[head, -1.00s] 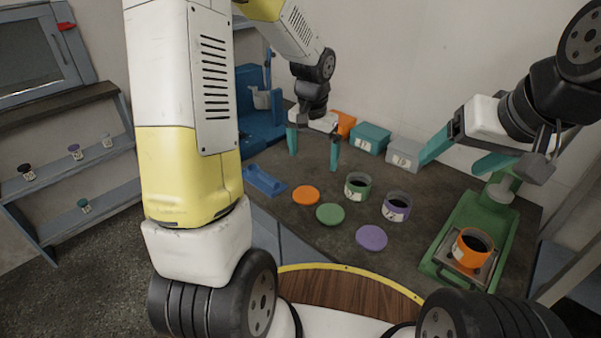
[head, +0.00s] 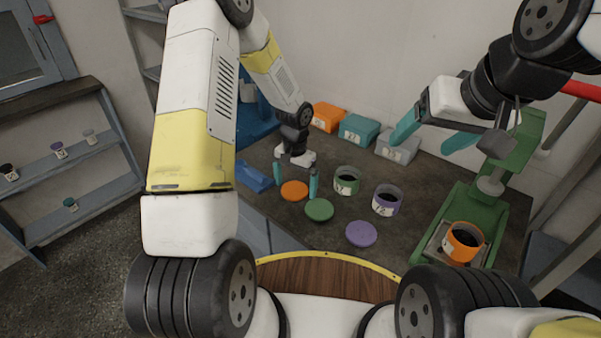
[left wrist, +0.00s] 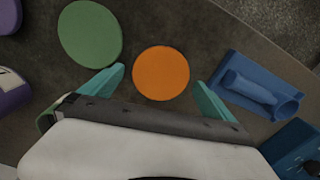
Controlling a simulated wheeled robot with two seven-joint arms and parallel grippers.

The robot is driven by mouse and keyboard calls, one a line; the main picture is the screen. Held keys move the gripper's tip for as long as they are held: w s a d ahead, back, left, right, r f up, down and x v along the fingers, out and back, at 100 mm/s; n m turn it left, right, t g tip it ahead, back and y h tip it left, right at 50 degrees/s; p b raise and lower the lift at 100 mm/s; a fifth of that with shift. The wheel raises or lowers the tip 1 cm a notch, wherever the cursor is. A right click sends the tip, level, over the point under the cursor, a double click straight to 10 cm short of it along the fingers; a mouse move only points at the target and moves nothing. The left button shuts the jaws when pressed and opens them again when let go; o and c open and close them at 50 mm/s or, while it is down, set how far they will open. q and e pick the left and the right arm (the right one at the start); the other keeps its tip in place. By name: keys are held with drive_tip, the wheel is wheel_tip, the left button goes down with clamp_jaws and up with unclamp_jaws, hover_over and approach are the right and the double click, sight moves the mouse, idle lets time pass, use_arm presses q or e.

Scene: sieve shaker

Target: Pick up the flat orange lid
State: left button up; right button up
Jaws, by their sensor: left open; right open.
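The flat orange lid (head: 294,191) lies on the dark table. It also shows in the left wrist view (left wrist: 161,73), between and just ahead of the two teal fingertips. My left gripper (head: 296,188) is open and points down, with one finger on each side of the orange lid and nothing held. In the left wrist view my left gripper (left wrist: 160,85) shows a gap on both sides of the lid. My right gripper (head: 432,134) is open and empty, raised above the right side of the table.
A green lid (head: 319,210) lies close to the left gripper's right finger. A purple lid (head: 361,233), a green-banded jar (head: 346,181) and a purple-banded jar (head: 387,200) stand to the right. A blue holder (head: 252,177) is on the left. An orange jar (head: 463,242) sits on the green machine (head: 480,205).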

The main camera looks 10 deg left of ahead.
use_arm(q)
drive_tip(key=shift+f, duration=0.2)
drive_tip(key=c, duration=1.4)
drive_tip(key=shift+r, duration=0.15)
